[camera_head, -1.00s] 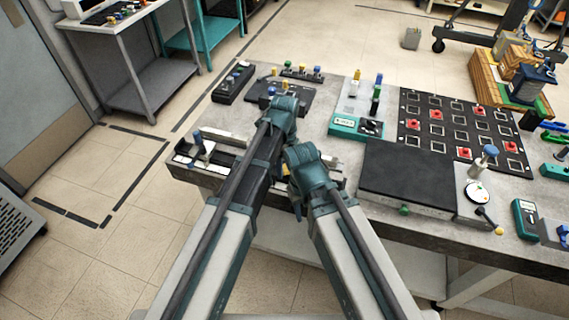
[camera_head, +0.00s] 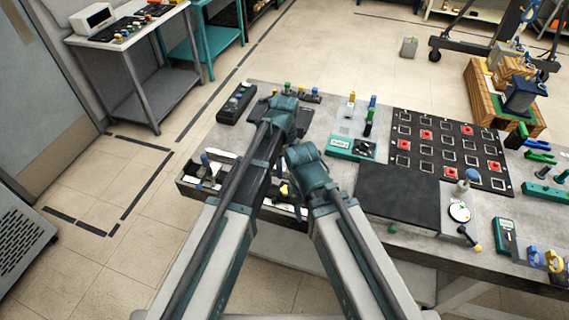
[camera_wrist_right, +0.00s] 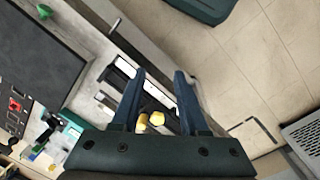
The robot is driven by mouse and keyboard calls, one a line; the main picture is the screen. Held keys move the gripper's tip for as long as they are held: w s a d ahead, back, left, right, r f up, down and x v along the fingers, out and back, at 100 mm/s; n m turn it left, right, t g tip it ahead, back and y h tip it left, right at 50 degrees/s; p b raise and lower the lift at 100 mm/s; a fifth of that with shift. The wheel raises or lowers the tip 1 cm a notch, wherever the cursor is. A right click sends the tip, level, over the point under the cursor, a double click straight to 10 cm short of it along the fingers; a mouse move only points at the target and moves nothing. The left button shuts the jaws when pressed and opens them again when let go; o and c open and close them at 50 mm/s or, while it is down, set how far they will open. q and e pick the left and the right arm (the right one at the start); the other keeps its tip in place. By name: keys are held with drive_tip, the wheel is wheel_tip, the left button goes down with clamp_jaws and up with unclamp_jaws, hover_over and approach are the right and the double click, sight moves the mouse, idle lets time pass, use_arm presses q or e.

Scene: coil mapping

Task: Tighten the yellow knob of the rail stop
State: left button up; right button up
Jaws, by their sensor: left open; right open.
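The yellow knob (camera_wrist_right: 156,118) shows in the right wrist view between the bases of my two blue fingers, beside a second yellow piece (camera_wrist_right: 141,122). My right gripper (camera_wrist_right: 158,72) is open over the rail (camera_wrist_right: 121,82), with nothing gripped. In the head view a yellow piece (camera_head: 284,189) shows beside my right wrist; I cannot tell if it is the same knob. The rail (camera_head: 196,187) runs along the table's front left edge and is partly hidden by my arms. My left gripper (camera_head: 281,113) is open above the table, its fingertips mostly hidden. The rail stop's body is unclear.
A dark flat plate (camera_head: 398,195) lies right of my right wrist. A teal meter box (camera_head: 352,148) and a black board with red squares (camera_head: 448,148) stand behind it. Floor in front of the table is free.

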use_arm(q)
drive_tip(key=shift+r+p, duration=0.4)
drive_tip(key=shift+r, duration=0.45)
use_arm(e)
drive_tip(key=shift+r, duration=0.85)
drive_tip(key=shift+o, duration=1.9)
drive_tip(key=shift+w, duration=0.15)
drive_tip(key=shift+o, duration=0.6)
drive_tip(key=w+a+n, duration=0.1)
drive_tip(key=w+n, duration=0.4)
drive_tip(key=w, duration=0.1)
drive_tip(key=shift+w+a+n, duration=0.3)
drive_tip(key=shift+w+a, duration=0.05)
use_arm(q)
drive_tip(key=s+a+n, duration=0.3)
drive_tip(key=s+n, duration=0.5)
drive_tip(key=n, duration=0.1)
drive_tip(key=s+a+n+y, duration=0.1)
drive_tip(key=s+a+n, duration=0.2)
drive_tip(key=s+n, duration=0.6)
drive_tip(key=shift+n, duration=0.5)
use_arm(e)
drive_tip(key=w+a+n+y, duration=0.1)
drive_tip(key=w+a+n, duration=0.3)
drive_tip(key=w+n, duration=0.6)
drive_tip(key=shift+w+n, duration=0.15)
drive_tip(key=shift+n, duration=0.35)
